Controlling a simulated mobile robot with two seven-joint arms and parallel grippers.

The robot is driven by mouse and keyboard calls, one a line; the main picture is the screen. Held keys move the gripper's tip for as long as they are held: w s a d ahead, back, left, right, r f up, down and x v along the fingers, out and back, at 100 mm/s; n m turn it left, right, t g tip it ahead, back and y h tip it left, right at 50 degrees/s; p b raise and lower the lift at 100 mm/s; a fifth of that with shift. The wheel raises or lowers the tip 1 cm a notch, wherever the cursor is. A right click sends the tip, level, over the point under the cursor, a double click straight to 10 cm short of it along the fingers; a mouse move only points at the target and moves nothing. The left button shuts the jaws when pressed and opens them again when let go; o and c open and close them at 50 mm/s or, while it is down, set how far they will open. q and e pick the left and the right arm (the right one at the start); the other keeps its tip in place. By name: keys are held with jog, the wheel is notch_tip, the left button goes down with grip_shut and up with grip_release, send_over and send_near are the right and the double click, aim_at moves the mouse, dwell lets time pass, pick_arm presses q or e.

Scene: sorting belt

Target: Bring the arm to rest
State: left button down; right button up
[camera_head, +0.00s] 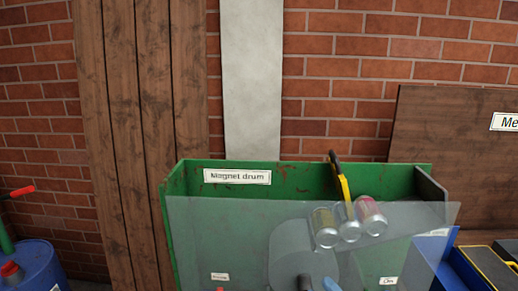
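Neither of my grippers nor my arms can be made out in the head view. A green open-topped bin (205,195) labelled "Magnet drum" stands in the middle, with a clear panel (215,245) across its front. Three cans show at the panel: a greenish one (325,228), a silver one (347,224) and a red one (370,216). A yellow and black handle-like thing (342,178) sticks up behind them. A grey rounded shape (291,268) lies below, partly cut off by the frame.
A blue drum (38,270) with a red-tipped green handle (6,235) stands at the lower left. A blue container (435,245) and a black and yellow case (490,265) are at the lower right. A brick wall and wooden boards (140,130) close off the back.

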jog(key=s+d+f+m+g+h, duration=0.2)
jog(key=s+f+m, duration=0.3)
jog(key=f, duration=0.4)
jog(key=s+d+f+m+g+h, duration=0.2)
jog(key=s+f+m+g+h, duration=0.1)
jog(key=s+f, duration=0.5)
jog(key=s+d+f+m+g+h+p, duration=0.1)
jog(key=s+d+f+m+g+h, duration=0.1)
jog(key=s+f+m+h, duration=0.3)
notch_tip(320, 180, down, 5)
jog(key=s+m, duration=0.1)
jog(key=m, duration=0.1)
jog(key=shift+s+d+r+m+g, duration=0.15)
jog(key=shift+s+d+m+g, duration=0.15)
jog(key=shift+s+d+g, duration=0.1)
